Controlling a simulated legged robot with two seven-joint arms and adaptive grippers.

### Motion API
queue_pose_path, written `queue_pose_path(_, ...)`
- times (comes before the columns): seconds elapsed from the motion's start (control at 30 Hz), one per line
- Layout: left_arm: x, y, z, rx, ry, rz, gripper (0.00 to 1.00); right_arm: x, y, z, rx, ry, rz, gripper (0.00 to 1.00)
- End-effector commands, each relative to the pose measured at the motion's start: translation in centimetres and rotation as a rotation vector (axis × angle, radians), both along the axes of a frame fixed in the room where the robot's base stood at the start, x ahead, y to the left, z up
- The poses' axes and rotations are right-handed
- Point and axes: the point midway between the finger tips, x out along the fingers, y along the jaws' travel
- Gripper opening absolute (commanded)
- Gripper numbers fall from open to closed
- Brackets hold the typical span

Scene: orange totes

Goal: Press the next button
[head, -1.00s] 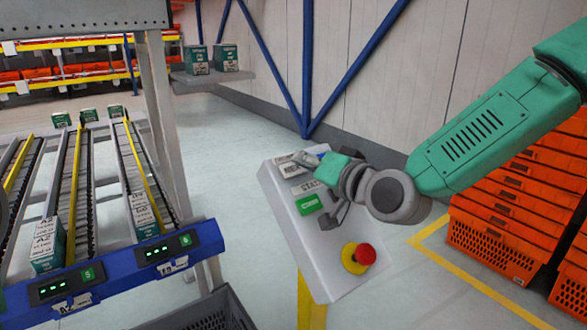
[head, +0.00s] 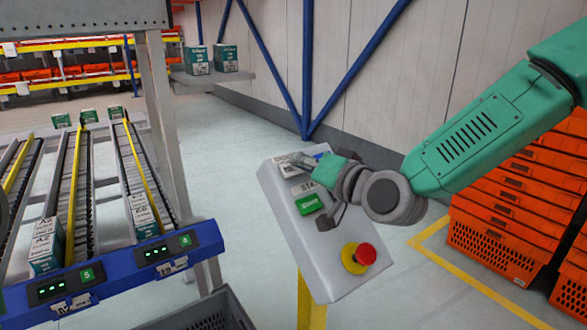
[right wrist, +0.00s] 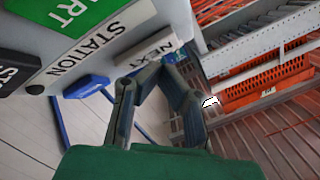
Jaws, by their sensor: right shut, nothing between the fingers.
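The grey slanted control panel (head: 315,240) stands at centre in the head view. A white block marked NEXT (right wrist: 150,46) shows in the right wrist view, with a blue button (right wrist: 87,87) to its left. In the head view, my right gripper partly covers the blue and white parts at the panel's top. My right gripper (right wrist: 165,62) is shut and empty, its fingertips overlapping the lower edge of the NEXT block. I cannot tell whether they touch it. My left gripper is not in view.
The panel also carries a green start button (head: 309,204) and a red emergency knob (head: 365,254) on yellow. Stacked orange totes (head: 500,210) stand at the right. Roller lanes (head: 70,190) with boxes are at the left. Open floor lies behind the panel.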

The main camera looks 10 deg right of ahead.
Motion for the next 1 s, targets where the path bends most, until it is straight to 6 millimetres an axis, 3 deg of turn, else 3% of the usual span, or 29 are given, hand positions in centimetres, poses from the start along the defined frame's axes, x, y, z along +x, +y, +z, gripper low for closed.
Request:
queue_pose_path(0.67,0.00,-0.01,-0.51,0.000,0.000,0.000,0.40,0.48,0.20,-0.65,0.000,0.001,0.001,0.00)
queue_pose_path(1.0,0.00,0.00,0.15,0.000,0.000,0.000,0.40,0.00,0.00,0.15,0.000,0.000,0.000,0.00)
